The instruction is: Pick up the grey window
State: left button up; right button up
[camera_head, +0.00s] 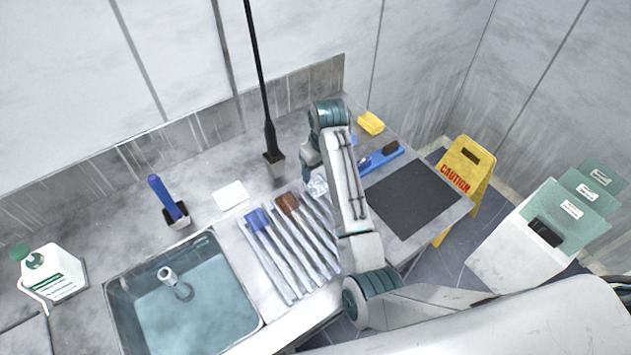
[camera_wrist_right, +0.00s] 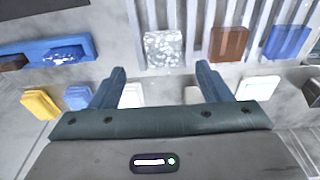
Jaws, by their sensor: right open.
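The piece that best fits the grey window is a grey speckled square block (camera_wrist_right: 165,49), lying on the slatted rack (camera_wrist_right: 195,12). It also shows in the head view (camera_head: 318,186), partly hidden by my right arm. My right gripper (camera_wrist_right: 160,69) is open and empty. In the wrist view its two fingers point toward the block, which appears between and just beyond the fingertips. I cannot tell the height of the fingers above it. A brown block (camera_head: 287,203) and a blue block (camera_head: 257,219) lie beside it on the rack. My left gripper is not in view.
A water-filled sink (camera_head: 185,310) is left of the rack; a dark mat (camera_head: 412,198) is right. A blue tool (camera_head: 381,157) and yellow sponge (camera_head: 371,123) lie behind the mat. A black pole (camera_head: 262,90) rises behind the rack. A white pad (camera_head: 230,195) lies nearby.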

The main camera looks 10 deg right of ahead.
aim_at(316, 185)
jog(key=shift+f, duration=0.75)
jog(key=shift+w+a+f+p, duration=0.15)
jog(key=shift+f+p, duration=0.15)
jog(key=shift+p, duration=0.15)
jog(key=f, duration=0.1)
jog(key=f+p, duration=0.2)
jog(key=shift+w+a+f, duration=0.25)
jog(key=shift+a, duration=0.05)
jog(key=shift+f, duration=0.65)
jog(key=shift+c, duration=0.9)
jog(key=c, duration=0.9)
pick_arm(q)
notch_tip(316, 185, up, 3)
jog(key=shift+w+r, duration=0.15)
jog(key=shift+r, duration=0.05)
pick_arm(e)
jog(key=shift+c, duration=0.2)
